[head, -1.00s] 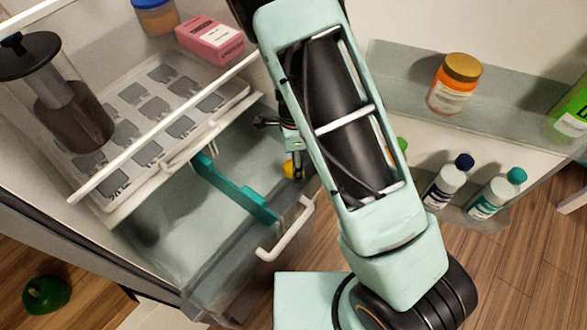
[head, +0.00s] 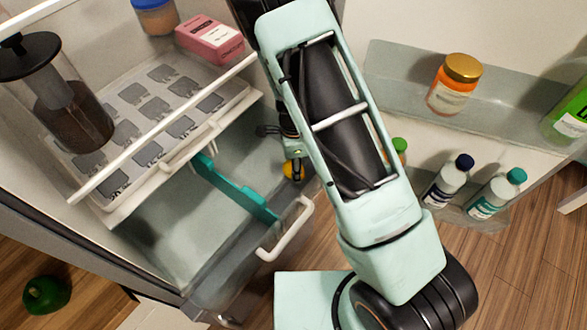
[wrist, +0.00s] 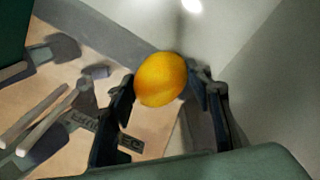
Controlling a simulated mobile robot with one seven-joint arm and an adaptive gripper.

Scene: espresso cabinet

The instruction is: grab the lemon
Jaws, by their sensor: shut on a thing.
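The lemon (wrist: 161,79) is a yellow-orange fruit, seen in the wrist view between the two dark fingers of my gripper (wrist: 163,92). My gripper is shut on it, with one finger on each side. In the head view the lemon (head: 293,171) shows as a small yellow patch over the right part of the open drawer, partly covered by my gripper (head: 293,160). My arm hides the area right of it.
The open clear drawer (head: 180,225) has a teal divider (head: 237,190) and a white handle (head: 287,232). A shelf above holds a plunger pot (head: 70,115) and a pink box (head: 210,39). Door shelves at right hold a jar (head: 455,83) and bottles (head: 448,180). A green fruit (head: 46,295) lies at lower left.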

